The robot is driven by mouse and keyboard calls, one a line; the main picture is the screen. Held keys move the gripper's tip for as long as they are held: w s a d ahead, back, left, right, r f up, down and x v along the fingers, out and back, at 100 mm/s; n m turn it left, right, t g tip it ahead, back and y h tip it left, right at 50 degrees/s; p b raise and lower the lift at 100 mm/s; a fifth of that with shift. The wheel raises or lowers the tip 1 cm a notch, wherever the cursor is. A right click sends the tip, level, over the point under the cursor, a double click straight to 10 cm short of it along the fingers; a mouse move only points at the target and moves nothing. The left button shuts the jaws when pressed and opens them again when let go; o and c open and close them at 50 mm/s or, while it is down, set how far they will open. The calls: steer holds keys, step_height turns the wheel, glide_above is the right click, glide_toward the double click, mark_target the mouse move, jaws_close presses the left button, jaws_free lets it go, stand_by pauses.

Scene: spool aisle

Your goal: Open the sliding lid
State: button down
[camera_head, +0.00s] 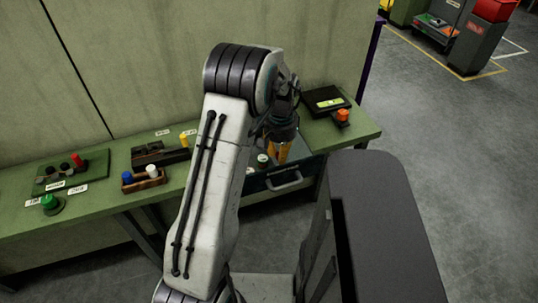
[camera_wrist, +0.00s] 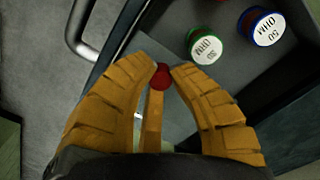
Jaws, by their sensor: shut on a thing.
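My gripper (camera_wrist: 163,72) has orange fingers with their tips closed on a small red knob (camera_wrist: 161,78) in the wrist view. I cannot tell what the knob is fixed to, as the fingers hide the part below it. In the head view my gripper (camera_head: 281,152) points down over an open drawer (camera_head: 285,180) with a metal handle, partly behind my arm. The drawer handle (camera_wrist: 78,35) shows at upper left in the wrist view. I cannot clearly make out a sliding lid in either view.
In the drawer are a green-rimmed spool (camera_wrist: 206,48) and a blue-rimmed spool (camera_wrist: 262,27), both labelled. A black case (camera_head: 325,100) and an orange knob (camera_head: 342,116) are on the bench at right. A small wooden rack (camera_head: 143,180) stands at left.

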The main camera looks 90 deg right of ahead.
steer(key=shift+a+f, duration=0.1)
steer(key=c, duration=1.4)
jaws_free()
step_height(320, 180, up, 12)
